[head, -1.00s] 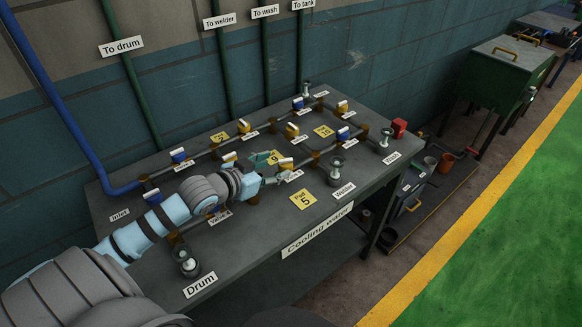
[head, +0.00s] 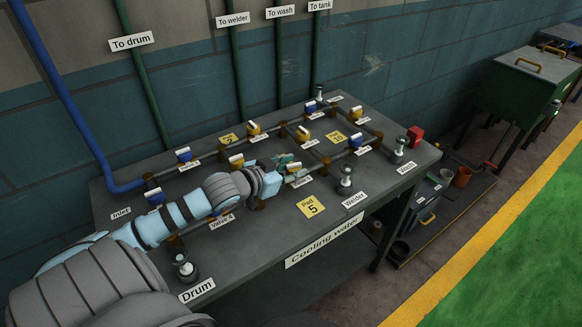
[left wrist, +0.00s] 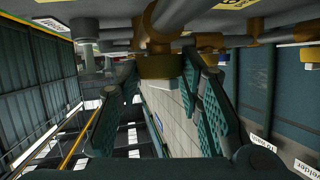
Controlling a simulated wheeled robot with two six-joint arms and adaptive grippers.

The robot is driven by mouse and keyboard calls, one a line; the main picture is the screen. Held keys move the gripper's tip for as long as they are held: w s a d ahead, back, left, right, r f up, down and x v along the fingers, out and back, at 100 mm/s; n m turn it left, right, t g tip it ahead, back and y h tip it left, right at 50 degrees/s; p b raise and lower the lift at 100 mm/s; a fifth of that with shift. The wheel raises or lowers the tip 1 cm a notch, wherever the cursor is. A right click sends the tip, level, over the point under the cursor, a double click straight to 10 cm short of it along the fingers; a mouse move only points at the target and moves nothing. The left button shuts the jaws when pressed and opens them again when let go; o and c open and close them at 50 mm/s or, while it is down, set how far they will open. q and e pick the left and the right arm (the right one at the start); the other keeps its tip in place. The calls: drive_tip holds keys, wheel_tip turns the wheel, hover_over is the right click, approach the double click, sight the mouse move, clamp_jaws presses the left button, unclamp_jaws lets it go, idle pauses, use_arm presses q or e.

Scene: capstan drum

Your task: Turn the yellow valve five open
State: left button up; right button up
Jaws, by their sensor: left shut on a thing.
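Several valves with yellow or blue handles sit on the pipework of the grey cooling water bench. My left gripper (head: 288,168) is at a yellow-handled valve (head: 295,166) in the middle of the front pipe, behind the Pad 5 plate (head: 311,206). In the left wrist view the yellow valve handle (left wrist: 158,66) is between my two green finger pads, and the left gripper (left wrist: 160,85) is shut on it. The small label by this valve is too blurred to read, and the fingers partly hide its handle. My right gripper is not in view.
Other yellow valves (head: 236,161) and blue valves (head: 155,197) stand close by on the pipes. Posts marked Drum (head: 186,268), Welder (head: 346,179) and Wash (head: 399,150) rise along the front. The bench front around Pad 5 is clear.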

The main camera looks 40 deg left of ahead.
use_arm(q)
drive_tip(key=n+y+p, duration=0.1)
drive_tip(key=p, duration=0.1)
drive_tip(key=y+p, duration=0.1)
drive_tip(key=p, duration=0.1)
drive_tip(key=r+n+y+p, duration=0.1)
drive_tip(key=p, duration=0.1)
drive_tip(key=shift+d+n, duration=0.25)
drive_tip(key=shift+n, duration=0.05)
drive_tip(key=shift+w+f+n+g+y+p, duration=0.1)
drive_tip(key=shift+f+n+g+y+p, duration=0.15)
drive_tip(key=shift+n+y+p, duration=0.2)
drive_tip(key=shift+f+n+y, duration=0.1)
drive_tip(key=shift+n+y, duration=0.25)
drive_tip(key=shift+f, duration=0.15)
drive_tip(key=o, duration=1.1)
drive_tip(key=shift+a, duration=0.1)
drive_tip(key=v, duration=1.2)
drive_tip(key=shift+w, duration=0.15)
